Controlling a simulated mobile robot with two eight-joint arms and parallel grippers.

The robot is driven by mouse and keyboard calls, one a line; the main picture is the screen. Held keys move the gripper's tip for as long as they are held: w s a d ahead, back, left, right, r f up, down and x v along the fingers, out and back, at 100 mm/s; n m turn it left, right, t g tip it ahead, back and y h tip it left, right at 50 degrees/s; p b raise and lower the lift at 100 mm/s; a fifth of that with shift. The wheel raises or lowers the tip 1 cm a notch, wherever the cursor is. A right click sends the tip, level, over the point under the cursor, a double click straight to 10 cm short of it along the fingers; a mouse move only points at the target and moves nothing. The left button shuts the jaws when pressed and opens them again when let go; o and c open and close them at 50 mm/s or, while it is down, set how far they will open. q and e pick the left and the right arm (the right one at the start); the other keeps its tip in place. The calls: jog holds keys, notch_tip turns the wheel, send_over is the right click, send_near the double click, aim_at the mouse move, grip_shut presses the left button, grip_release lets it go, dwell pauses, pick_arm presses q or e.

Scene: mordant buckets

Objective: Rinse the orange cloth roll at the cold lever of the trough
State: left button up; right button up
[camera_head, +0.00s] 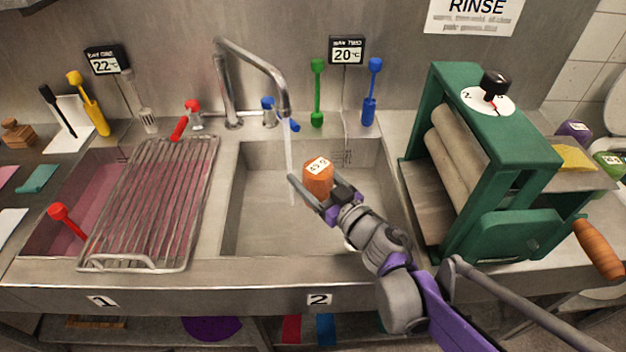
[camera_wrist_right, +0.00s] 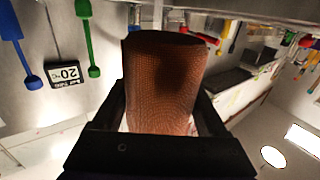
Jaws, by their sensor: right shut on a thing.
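The orange cloth roll (camera_head: 318,180) has a pale label on its top and is held upright over the right basin of the trough (camera_head: 232,215), marked 2. My right gripper (camera_head: 322,200) is shut on it; the roll also fills the middle of the right wrist view (camera_wrist_right: 163,82). A thin stream of water (camera_head: 290,165) falls from the spout (camera_head: 283,105) just left of the roll; the roll looks beside the stream, not clearly in it. The blue cold lever (camera_head: 270,108) is at the tap's right base and the red lever (camera_head: 183,122) at its left. My left gripper is not in view.
A wire rack (camera_head: 150,200) covers part of the pink-filled left basin. A green roller wringer (camera_head: 500,150) stands close on the right, with an orange crank handle (camera_head: 597,248). Green (camera_head: 317,90) and blue (camera_head: 371,90) tools stand behind the basin. The left of basin 2 is clear.

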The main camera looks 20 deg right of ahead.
jog(key=d+b+x, duration=0.1)
jog(key=x, duration=1.1)
jog(key=shift+w+b, duration=0.3)
jog(key=shift+w, duration=0.1)
jog(key=shift+w+d, duration=0.1)
jog(key=shift+d, duration=0.3)
jog(key=shift+a, duration=0.1)
dwell(0.3)
jog(key=shift+a, duration=0.4)
jog(key=shift+d, duration=0.15)
jog(key=shift+d, duration=0.35)
jog(key=shift+a, duration=0.1)
jog(key=shift+a, duration=0.4)
